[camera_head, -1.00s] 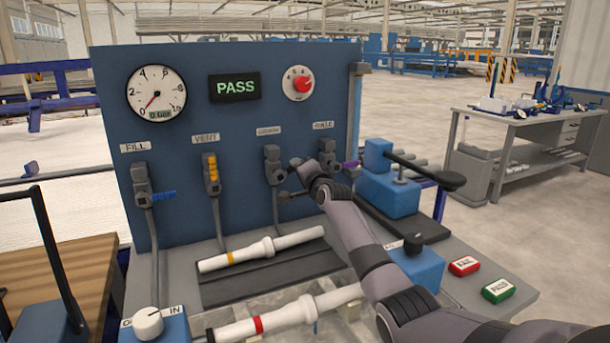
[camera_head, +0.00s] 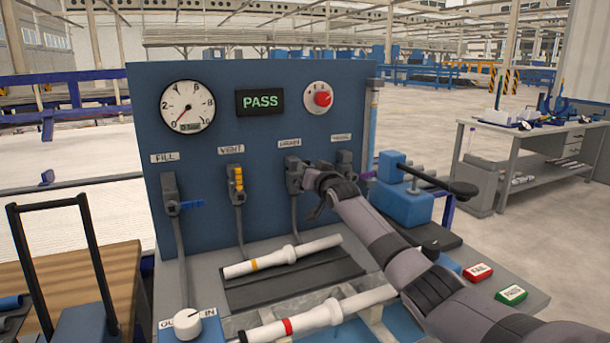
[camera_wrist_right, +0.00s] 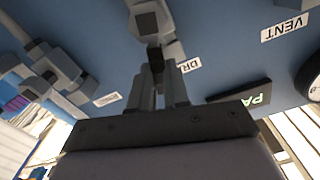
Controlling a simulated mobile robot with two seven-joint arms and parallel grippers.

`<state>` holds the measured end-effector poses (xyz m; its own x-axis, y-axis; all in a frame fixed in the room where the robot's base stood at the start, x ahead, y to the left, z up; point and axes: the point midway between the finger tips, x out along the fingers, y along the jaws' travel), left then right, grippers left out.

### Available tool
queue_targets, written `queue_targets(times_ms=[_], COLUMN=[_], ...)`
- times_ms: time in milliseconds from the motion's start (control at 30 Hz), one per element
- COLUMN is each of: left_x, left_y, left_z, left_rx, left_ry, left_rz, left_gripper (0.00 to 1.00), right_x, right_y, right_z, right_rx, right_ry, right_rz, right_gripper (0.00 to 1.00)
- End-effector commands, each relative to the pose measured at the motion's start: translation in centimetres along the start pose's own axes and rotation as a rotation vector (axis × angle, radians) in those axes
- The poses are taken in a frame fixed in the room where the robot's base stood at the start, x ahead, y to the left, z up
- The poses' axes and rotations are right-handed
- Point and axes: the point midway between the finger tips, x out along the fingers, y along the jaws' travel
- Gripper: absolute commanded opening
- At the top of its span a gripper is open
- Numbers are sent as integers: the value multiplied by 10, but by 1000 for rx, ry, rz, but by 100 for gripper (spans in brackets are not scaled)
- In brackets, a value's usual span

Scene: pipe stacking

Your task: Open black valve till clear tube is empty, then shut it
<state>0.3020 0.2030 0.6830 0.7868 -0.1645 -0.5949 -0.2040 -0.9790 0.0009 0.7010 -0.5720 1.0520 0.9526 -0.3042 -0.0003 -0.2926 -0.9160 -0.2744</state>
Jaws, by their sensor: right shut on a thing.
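The black valve (camera_head: 292,173) is under the third label on the blue panel, which starts with "DR" in the right wrist view. My right gripper (camera_head: 308,182) is at this valve, and my arm comes in from the lower right. In the right wrist view my right gripper's fingers (camera_wrist_right: 160,82) are shut on the dark valve handle (camera_wrist_right: 154,58), below the grey valve body (camera_wrist_right: 148,20). The handle's exact angle is hard to tell. The upright clear tube (camera_head: 373,98) is at the panel's right edge; it looks pale at the top and bluish lower down. My left gripper is not in view.
A gauge (camera_head: 187,106), a PASS display (camera_head: 260,101) and a red knob (camera_head: 323,99) are above. White pipes (camera_head: 283,256) lie in front. A blue clamp (camera_head: 402,200) stands right of the panel.

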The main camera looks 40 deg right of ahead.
Motion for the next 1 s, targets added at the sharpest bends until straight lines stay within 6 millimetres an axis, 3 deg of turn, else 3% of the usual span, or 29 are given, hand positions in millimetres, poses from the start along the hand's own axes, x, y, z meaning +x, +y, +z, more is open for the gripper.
queue_targets(times_ms=[400,1000], left_x=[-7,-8], left_y=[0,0], left_z=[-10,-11], left_rx=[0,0], left_ry=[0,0], left_rz=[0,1], left_gripper=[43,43], right_x=[0,0], right_y=[-10,-12], right_z=[1,3], right_rx=[-242,-303], right_ry=[-2,-2], right_rz=[-2,-1], right_gripper=[0,0])
